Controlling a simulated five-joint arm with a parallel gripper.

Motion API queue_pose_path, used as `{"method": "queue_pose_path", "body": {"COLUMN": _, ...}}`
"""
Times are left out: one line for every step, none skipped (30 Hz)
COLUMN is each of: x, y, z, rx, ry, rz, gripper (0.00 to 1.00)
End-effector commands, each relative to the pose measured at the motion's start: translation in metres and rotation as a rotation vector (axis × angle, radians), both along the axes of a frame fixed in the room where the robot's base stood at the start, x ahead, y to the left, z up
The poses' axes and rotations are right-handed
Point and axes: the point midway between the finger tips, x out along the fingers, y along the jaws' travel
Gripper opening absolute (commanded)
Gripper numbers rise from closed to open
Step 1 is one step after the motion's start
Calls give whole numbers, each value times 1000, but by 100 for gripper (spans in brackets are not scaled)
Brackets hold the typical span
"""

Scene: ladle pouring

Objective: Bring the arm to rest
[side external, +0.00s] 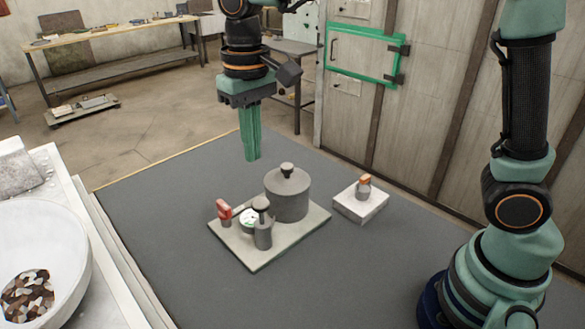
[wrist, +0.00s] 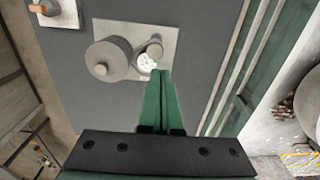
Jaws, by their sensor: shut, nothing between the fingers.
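My gripper (side external: 252,157) points straight down above the dark grey work mat (side external: 160,220), with its two green fingers together and nothing between them. In the wrist view the shut fingers (wrist: 160,74) reach toward a plate below. In the side external view my gripper hangs behind and above this plate (side external: 255,262), clear of everything on it.
A pale block (side external: 360,206) with an orange-topped piece (side external: 364,187) stands right of the plate. A white bowl (side external: 75,250) holding brown and white pieces is at the left edge. The mat between bowl and plate is bare. Wooden cabinets (side external: 430,110) stand behind.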

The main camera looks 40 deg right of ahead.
Motion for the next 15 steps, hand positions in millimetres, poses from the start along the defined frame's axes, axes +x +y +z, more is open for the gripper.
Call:
{"method": "queue_pose_path", "body": {"x": 0, "y": 0, "z": 0, "rx": 0, "ry": 0, "rz": 0, "gripper": 0}}
{"method": "queue_pose_path", "body": {"x": 0, "y": 0, "z": 0, "rx": 0, "ry": 0, "rz": 0, "gripper": 0}}
{"method": "queue_pose_path", "body": {"x": 0, "y": 0, "z": 0, "rx": 0, "ry": 0, "rz": 0, "gripper": 0}}
{"method": "queue_pose_path", "body": {"x": 0, "y": 0, "z": 0, "rx": 0, "ry": 0, "rz": 0, "gripper": 0}}
{"method": "queue_pose_path", "body": {"x": 0, "y": 0, "z": 0, "rx": 0, "ry": 0, "rz": 0, "gripper": 0}}
{"method": "queue_pose_path", "body": {"x": 0, "y": 0, "z": 0, "rx": 0, "ry": 0, "rz": 0, "gripper": 0}}
{"method": "queue_pose_path", "body": {"x": 0, "y": 0, "z": 0, "rx": 0, "ry": 0, "rz": 0, "gripper": 0}}
{"method": "queue_pose_path", "body": {"x": 0, "y": 0, "z": 0, "rx": 0, "ry": 0, "rz": 0, "gripper": 0}}
{"method": "queue_pose_path", "body": {"x": 0, "y": 0, "z": 0, "rx": 0, "ry": 0, "rz": 0, "gripper": 0}}
{"method": "queue_pose_path", "body": {"x": 0, "y": 0, "z": 0, "rx": 0, "ry": 0, "rz": 0, "gripper": 0}}
{"method": "queue_pose_path", "body": {"x": 0, "y": 0, "z": 0, "rx": 0, "ry": 0, "rz": 0, "gripper": 0}}
{"method": "queue_pose_path", "body": {"x": 0, "y": 0, "z": 0, "rx": 0, "ry": -1, "rz": 0, "gripper": 0}}
{"method": "queue_pose_path", "body": {"x": 0, "y": -1, "z": 0, "rx": 1, "ry": -3, "rz": 0, "gripper": 0}}
{"method": "queue_pose_path", "body": {"x": -1, "y": -3, "z": 1, "rx": 2, "ry": -6, "rz": -1, "gripper": 0}}
{"method": "queue_pose_path", "body": {"x": -2, "y": -6, "z": 2, "rx": 5, "ry": -13, "rz": -1, "gripper": 0}}
